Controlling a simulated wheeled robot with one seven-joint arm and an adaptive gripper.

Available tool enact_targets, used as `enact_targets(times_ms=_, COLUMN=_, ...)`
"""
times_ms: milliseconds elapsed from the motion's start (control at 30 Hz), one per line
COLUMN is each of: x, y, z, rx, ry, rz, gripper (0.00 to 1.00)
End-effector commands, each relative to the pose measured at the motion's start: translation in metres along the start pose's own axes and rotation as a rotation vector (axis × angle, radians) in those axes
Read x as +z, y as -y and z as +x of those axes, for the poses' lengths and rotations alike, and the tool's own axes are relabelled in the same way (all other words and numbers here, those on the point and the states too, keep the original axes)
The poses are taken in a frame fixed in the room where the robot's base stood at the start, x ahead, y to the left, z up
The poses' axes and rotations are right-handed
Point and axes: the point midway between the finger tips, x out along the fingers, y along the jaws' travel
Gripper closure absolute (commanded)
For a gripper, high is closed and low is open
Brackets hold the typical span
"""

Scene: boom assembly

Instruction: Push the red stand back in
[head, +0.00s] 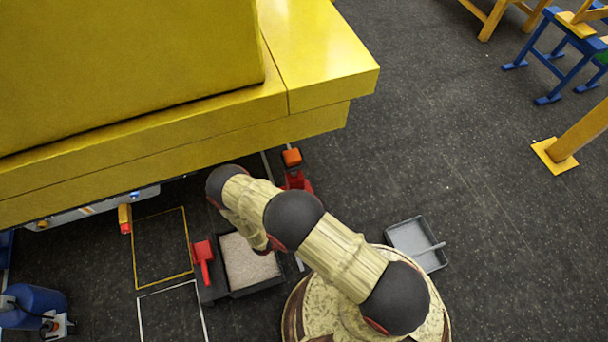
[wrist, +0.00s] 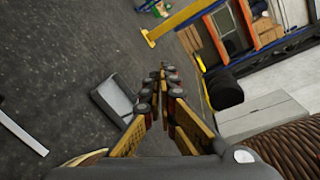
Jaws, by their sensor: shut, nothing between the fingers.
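In the head view, a red piece (head: 298,181) with an orange block (head: 291,157) above it stands just past the yellow boom structure's lower edge, partly hidden behind my arm. A second red piece (head: 203,258) with a narrow handle-like part stands left of a gravel-filled tray. I cannot tell for sure which of the two is the red stand. My gripper (wrist: 163,72) shows in the wrist view with its fingers together and nothing between them. In the head view it is hidden by my arm. No red stand shows clearly in the wrist view.
The big yellow structure (head: 330,65) overhangs the upper left. The gravel tray (head: 240,291) sits beside my arm. A grey pan (head: 418,243) lies on the floor to the right and shows in the wrist view (wrist: 112,98). A yellow post (head: 570,140) stands farther right; floor between is clear.

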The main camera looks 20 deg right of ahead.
Motion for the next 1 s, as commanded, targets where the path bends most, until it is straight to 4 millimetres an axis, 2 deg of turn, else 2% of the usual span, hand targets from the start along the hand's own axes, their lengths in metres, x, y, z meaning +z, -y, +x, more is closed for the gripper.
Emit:
enact_targets(times_ms=100, x=0.038, y=-0.032, z=-0.014, rx=0.048, ry=0.294, rz=-0.252, gripper=1.0)
enact_targets(times_ms=200, x=0.062, y=-0.056, z=-0.036, rx=0.061, ry=0.498, rz=-0.405, gripper=1.0)
enact_targets(times_ms=333, x=0.079, y=-0.075, z=-0.06, rx=0.056, ry=0.672, rz=-0.521, gripper=1.0)
enact_targets(times_ms=467, x=0.085, y=-0.083, z=-0.071, rx=0.051, ry=0.741, rz=-0.563, gripper=1.0)
enact_targets(times_ms=667, x=0.096, y=-0.088, z=-0.058, rx=0.05, ry=0.743, rz=-0.566, gripper=1.0)
enact_targets(times_ms=1000, x=0.131, y=-0.102, z=-0.015, rx=0.05, ry=0.739, rz=-0.564, gripper=1.0)
